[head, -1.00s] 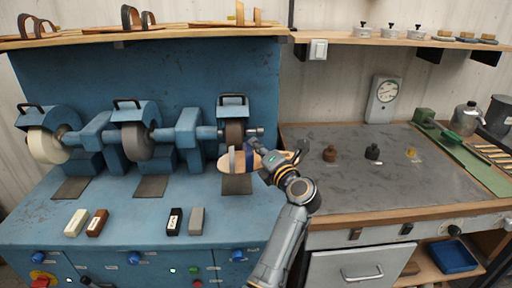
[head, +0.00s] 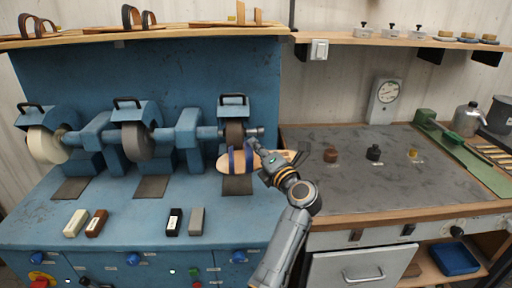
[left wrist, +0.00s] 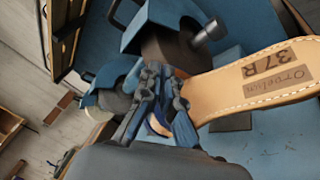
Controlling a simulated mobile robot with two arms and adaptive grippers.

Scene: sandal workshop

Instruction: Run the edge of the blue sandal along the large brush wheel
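The blue sandal (head: 229,166) has a tan sole and dark blue straps. My left gripper (head: 262,158) is shut on it near the straps and holds it up, in front of the rightmost wheel. In the left wrist view the sole (left wrist: 265,80) shows a stamp reading 37 R, and the fingers (left wrist: 160,100) are closed at its edge and strap. The rightmost wheel (head: 234,131) is dark brown and looks like a brush. It sits just behind the sandal; whether they touch I cannot tell. My right gripper is not in view.
A cream wheel (head: 43,146) and a grey wheel (head: 138,141) stand to the left on the blue machine (head: 60,195). Several small blocks lie on its front. A grey-topped bench (head: 380,185) with small pots is at right. Shelves hang above.

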